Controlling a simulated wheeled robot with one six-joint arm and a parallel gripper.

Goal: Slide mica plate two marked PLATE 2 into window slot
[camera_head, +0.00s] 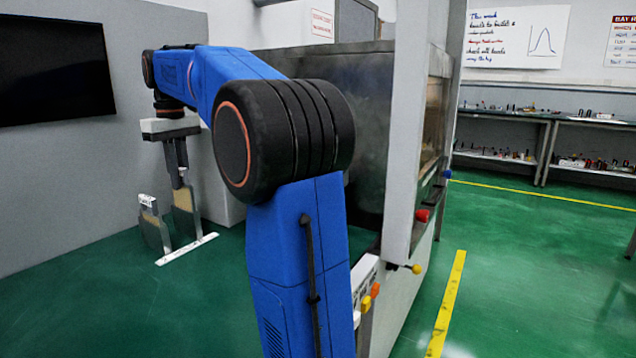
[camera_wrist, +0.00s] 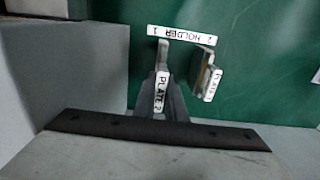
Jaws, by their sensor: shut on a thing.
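My gripper (camera_head: 178,173) points down at the left and is shut on the plate marked PLATE 2 (camera_wrist: 160,93), whose label shows between the fingers in the wrist view. In the head view this plate (camera_head: 187,212) is upright, tan and grey, under the fingertips. A second upright plate (camera_head: 153,232) stands beside it to the left, apart from the gripper; in the wrist view its label (camera_wrist: 212,84) is only partly readable. A white strip marked HOLDER (camera_wrist: 182,34) lies on the green surface by both plates. I cannot tell whether the held plate touches the surface. I cannot make out the window slot.
A large grey cabinet (camera_head: 375,75) with a pale upright post (camera_head: 410,120) stands right of my arm. Red and yellow knobs (camera_head: 422,215) stick out from its front. A grey wall is at the left.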

